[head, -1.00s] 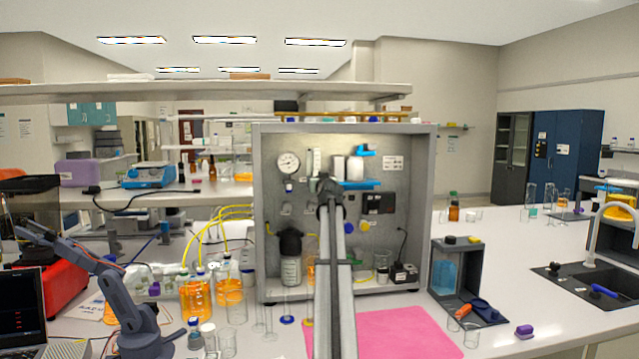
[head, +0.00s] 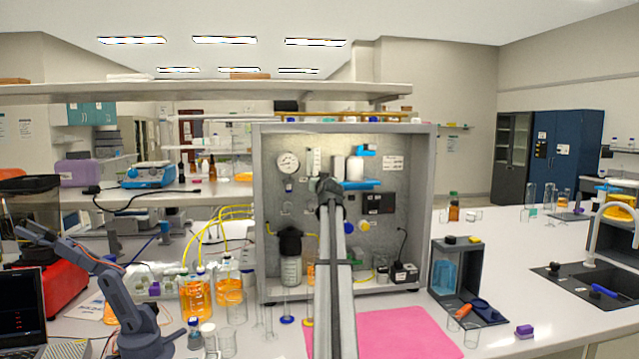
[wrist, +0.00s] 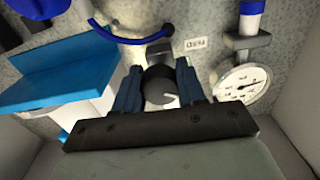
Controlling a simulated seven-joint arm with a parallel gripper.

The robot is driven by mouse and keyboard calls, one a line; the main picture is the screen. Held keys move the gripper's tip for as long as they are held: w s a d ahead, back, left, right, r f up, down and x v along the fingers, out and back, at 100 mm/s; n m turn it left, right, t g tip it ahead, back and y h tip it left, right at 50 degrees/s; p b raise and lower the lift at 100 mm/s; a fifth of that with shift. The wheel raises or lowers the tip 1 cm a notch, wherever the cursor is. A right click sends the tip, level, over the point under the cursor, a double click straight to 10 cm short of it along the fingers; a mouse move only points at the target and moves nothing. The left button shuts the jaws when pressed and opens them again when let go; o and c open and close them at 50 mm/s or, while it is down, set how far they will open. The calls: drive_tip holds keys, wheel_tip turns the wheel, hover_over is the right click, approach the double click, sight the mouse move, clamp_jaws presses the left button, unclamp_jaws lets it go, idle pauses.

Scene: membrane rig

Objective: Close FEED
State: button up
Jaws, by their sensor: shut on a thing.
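The FEED label (wrist: 196,44) is on the metal panel, beside a round dark knob (wrist: 160,86) with a short white mark on its face. In the wrist view my gripper (wrist: 158,92) has a blue-grey finger on each side of this knob and is shut on it. The white mark points to the right and slightly up in that view. In the head view my gripper (head: 328,186) is at the panel of the grey rig cabinet (head: 432,200). My own arm and gripper hide the knob there.
A round gauge (wrist: 243,84) is close beside the gripper in the wrist view, with a blue block (wrist: 55,77) on the other side. A dark-capped bottle (head: 291,268) stands inside the cabinet. A pink mat (head: 400,335) lies in front, with glassware to its left.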

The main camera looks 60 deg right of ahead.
drive_tip(key=m, duration=1.1)
drive_tip(key=shift+m, duration=0.7)
drive_tip(key=o, duration=1.1)
drive_tip(key=shift+c, duration=0.2)
drive_tip(key=shift+a, duration=0.1)
drive_tip(key=v, duration=1.3)
drive_tip(key=shift+s+a, duration=0.25)
drive_tip(key=shift+r, duration=0.1)
